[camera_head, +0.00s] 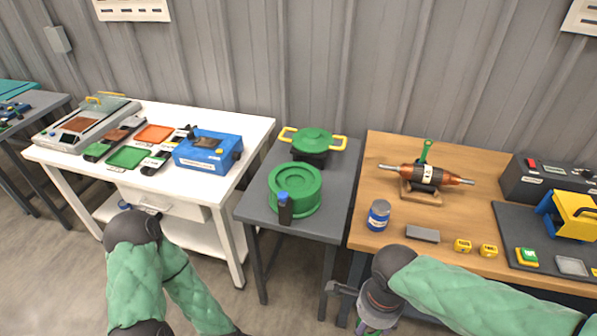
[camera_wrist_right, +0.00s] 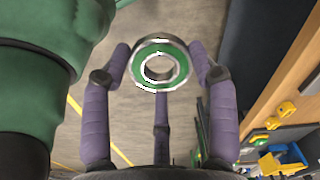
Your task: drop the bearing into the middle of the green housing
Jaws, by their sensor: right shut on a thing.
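The bearing (camera_wrist_right: 160,64), a metal ring with a green band, is held between the purple fingers of my right gripper (camera_wrist_right: 160,68) in the right wrist view. In the head view my right gripper (camera_head: 362,304) is low, in front of the gap between the grey and wooden tables. The green housing (camera_head: 296,180) is a round stepped body with a recessed top, on the grey table, ahead and left of my right gripper. A dark bottle with a blue cap partly covers its front.
A green-topped part with yellow handles (camera_head: 313,139) stands behind the housing. The bottle (camera_head: 285,208) stands at the front. The wooden table (camera_head: 388,150) carries a rotor (camera_head: 425,174), a blue can (camera_head: 378,214) and a grey block (camera_head: 422,233). A white table (camera_head: 248,128) is left.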

